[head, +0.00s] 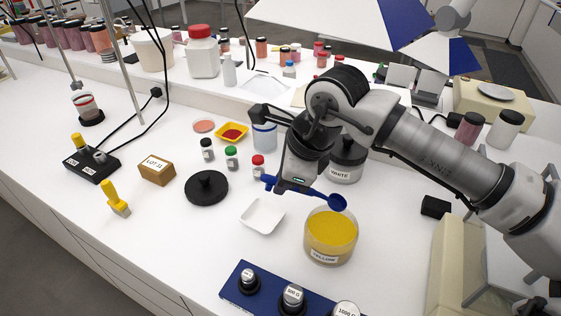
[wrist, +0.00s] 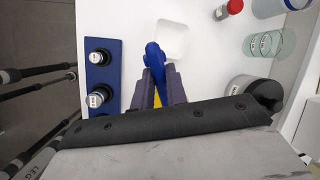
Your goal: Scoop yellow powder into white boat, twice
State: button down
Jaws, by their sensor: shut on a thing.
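My gripper (head: 291,186) is shut on the handle of a blue scoop (head: 318,195). The scoop's bowl is at the right end, over the far rim of the open yellow jar (head: 331,240) in the head view. No powder shows in the bowl. The jar holds yellow powder nearly to its top. The white boat (head: 263,216) lies on the bench left of the jar and looks empty. In the wrist view the scoop (wrist: 154,56) sticks out between the fingers (wrist: 160,88), beside the boat (wrist: 173,38). The jar is mostly hidden there, with a little yellow between the fingers.
A black lid (head: 206,188) lies left of the boat. Small capped vials (head: 231,158) and a jar labelled WHITE (head: 346,162) stand behind. A blue weight stand (head: 262,290) is at the front edge. A cream block (head: 440,265) is right of the yellow jar.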

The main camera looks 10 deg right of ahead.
dwell(0.4)
jog(key=shift+s+d+f+t+y+p, duration=0.2)
jog(key=shift+d+f+y+p, duration=0.15)
jog(key=shift+d+y, duration=0.4)
jog(key=shift+s+d+f+t+y+p, duration=0.1)
jog(key=shift+d+f+t+y+p, duration=0.15)
jog(key=shift+d+y+p, duration=0.45)
notch_tip(320, 180, down, 6)
jog(key=d+b, duration=0.1)
jog(key=b, duration=0.3)
jog(key=shift+s+d+f, duration=0.15)
jog(key=shift+d+f, duration=0.05)
jog(key=shift+f, duration=0.05)
jog(key=shift+d+b, duration=0.1)
jog(key=shift+b, duration=0.35)
